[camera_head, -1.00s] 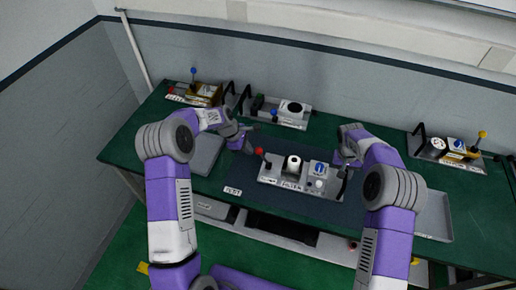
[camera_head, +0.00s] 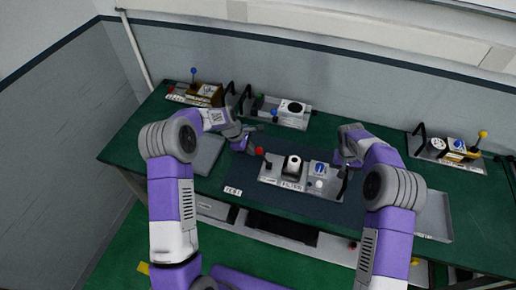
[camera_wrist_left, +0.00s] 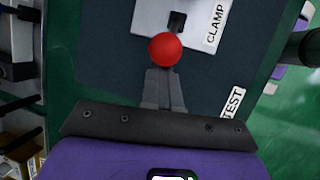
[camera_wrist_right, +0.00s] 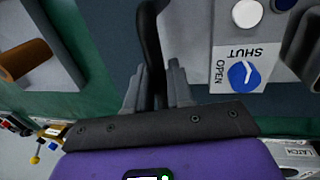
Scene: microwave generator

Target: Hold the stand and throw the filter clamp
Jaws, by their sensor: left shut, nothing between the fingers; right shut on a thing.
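The filter stand (camera_head: 272,180) is a light grey plate in the middle of the table, with a white-topped cylinder (camera_head: 293,164) and a blue dial (camera_head: 320,169) on it. The filter clamp's red ball knob (camera_head: 260,151) is at its left end; it also shows in the left wrist view (camera_wrist_left: 165,49), by the CLAMP label. My left gripper (camera_wrist_left: 163,72) is shut and empty, its fingertips right at the ball; contact is unclear. My right gripper (camera_wrist_right: 155,70) is shut on the stand's black handle (camera_wrist_right: 150,28) at the right end. In the head view its fingers are mostly hidden.
Other fixtures with levers stand at the back left (camera_head: 196,95), back middle (camera_head: 291,110) and back right (camera_head: 447,150) of the green table (camera_head: 140,130). Grey trays (camera_head: 207,153) (camera_head: 434,215) lie left and right of the stand. A TEST label (camera_head: 232,190) is at the front.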

